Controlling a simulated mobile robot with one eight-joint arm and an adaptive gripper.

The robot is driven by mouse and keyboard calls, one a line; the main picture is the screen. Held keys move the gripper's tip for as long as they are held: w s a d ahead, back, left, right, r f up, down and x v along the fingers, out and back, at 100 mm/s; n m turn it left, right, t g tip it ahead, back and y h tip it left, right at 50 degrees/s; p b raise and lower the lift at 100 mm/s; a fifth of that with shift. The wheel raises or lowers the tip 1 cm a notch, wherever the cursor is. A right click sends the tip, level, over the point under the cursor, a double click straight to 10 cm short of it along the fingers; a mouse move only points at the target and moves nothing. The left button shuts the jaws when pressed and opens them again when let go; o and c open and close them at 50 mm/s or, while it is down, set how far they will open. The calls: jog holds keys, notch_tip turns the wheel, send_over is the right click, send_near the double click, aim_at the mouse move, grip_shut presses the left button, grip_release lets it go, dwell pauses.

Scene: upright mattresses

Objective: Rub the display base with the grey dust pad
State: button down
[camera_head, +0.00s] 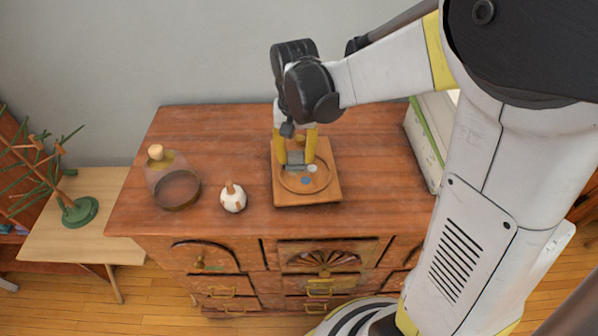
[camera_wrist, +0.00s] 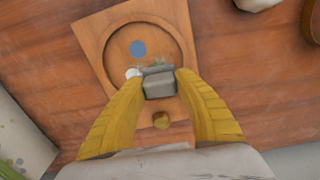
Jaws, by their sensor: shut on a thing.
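The display base (camera_head: 320,188) is a square wooden board with a round recess, lying on the dresser top. It also shows in the wrist view (camera_wrist: 97,33). My gripper (camera_head: 296,160) is over the base with its yellow fingers pointing down. In the wrist view my gripper (camera_wrist: 160,86) is shut on the grey dust pad (camera_wrist: 159,86), a small grey block. The pad is over the near edge of the recess; I cannot tell whether it touches the base. A blue spot (camera_head: 305,181) and a white spot (camera_head: 311,168) show in the recess.
A white round object (camera_head: 232,198) with a wooden stem stands between dome and base. A pale green-edged box (camera_head: 424,140) stands at right. A plant (camera_head: 79,209) is on a side table.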

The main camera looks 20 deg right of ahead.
aim_at(312, 170)
jog(key=shift+w+d, duration=0.1)
jog(key=shift+w, duration=0.4)
jog(key=shift+s, duration=0.1)
jog(key=shift+s+a, duration=0.2)
jog(key=shift+s, duration=0.6)
jog(key=shift+s+a, duration=0.2)
jog(key=shift+s, duration=0.55)
jog(key=shift+d, duration=0.1)
jog(key=shift+s+d, duration=0.2)
jog(key=shift+d, duration=1.75)
